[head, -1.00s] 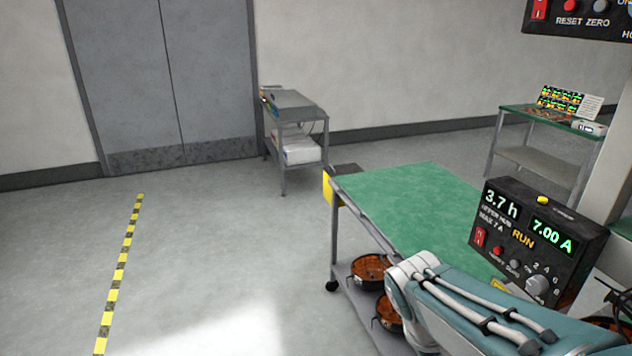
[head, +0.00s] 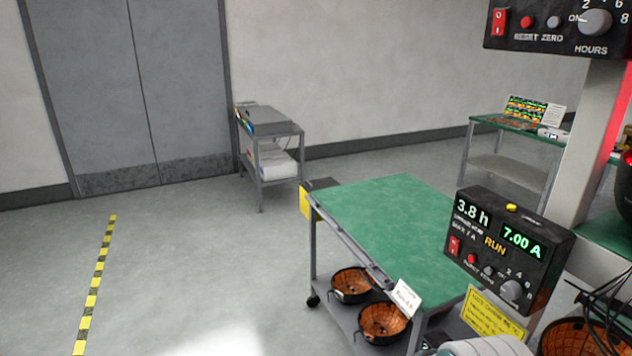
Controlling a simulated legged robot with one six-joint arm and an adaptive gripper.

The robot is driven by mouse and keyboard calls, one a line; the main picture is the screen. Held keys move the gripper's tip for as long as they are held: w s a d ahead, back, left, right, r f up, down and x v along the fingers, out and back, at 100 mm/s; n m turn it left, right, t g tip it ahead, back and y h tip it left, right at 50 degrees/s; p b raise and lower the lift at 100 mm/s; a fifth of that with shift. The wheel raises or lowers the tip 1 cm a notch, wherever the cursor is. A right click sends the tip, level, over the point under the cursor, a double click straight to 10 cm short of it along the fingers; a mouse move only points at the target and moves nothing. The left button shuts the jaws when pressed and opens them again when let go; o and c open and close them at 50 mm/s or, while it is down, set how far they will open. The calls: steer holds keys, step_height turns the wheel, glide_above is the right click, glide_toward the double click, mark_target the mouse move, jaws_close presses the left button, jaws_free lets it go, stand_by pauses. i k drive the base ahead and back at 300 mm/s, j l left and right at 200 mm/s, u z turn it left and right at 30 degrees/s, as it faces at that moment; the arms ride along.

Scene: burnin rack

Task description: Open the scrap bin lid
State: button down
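No thing clearly marked as a scrap bin shows. A small yellow piece (head: 305,201) sits at the far left corner of the green-topped cart (head: 385,215), beside a dark flat plate (head: 321,184). I cannot tell whether these are the scrap bin and its lid. My gripper is outside the view; only a pale part of my arm shows at the bottom edge, right of centre.
Orange-lined black bowls (head: 384,323) sit on the cart's lower shelf. A control box reading 3.8 h and 7.00 A (head: 508,250) stands at its right. A grey trolley (head: 268,140) stands by the wall. Floor left of the cart is clear, with a yellow-black stripe (head: 97,285).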

mark_target(322, 183)
steer(key=k+z, duration=0.15)
steer(key=k, duration=0.25)
steer(key=k+l+z, duration=0.15)
steer(key=k, duration=0.3)
steer(key=k+l+z, duration=0.15)
steer(key=k, duration=0.25)
steer(key=i+j+z, duration=0.55)
steer(key=z, duration=0.15)
steer(key=i+j, duration=0.35)
steer(key=j, duration=0.3)
steer(key=i+j, duration=0.4)
steer(key=j, duration=0.2)
steer(key=i+j, duration=0.35)
steer(key=j, duration=0.3)
steer(key=i+j, duration=0.35)
steer(key=j, duration=0.25)
steer(key=i+j, duration=0.4)
steer(key=j, duration=0.25)
steer(key=i+j, duration=0.35)
steer(key=j, duration=0.25)
steer(key=i+j, duration=0.35)
steer(key=j, duration=0.3)
steer(key=i+j, duration=0.4)
steer(key=j, duration=0.2)
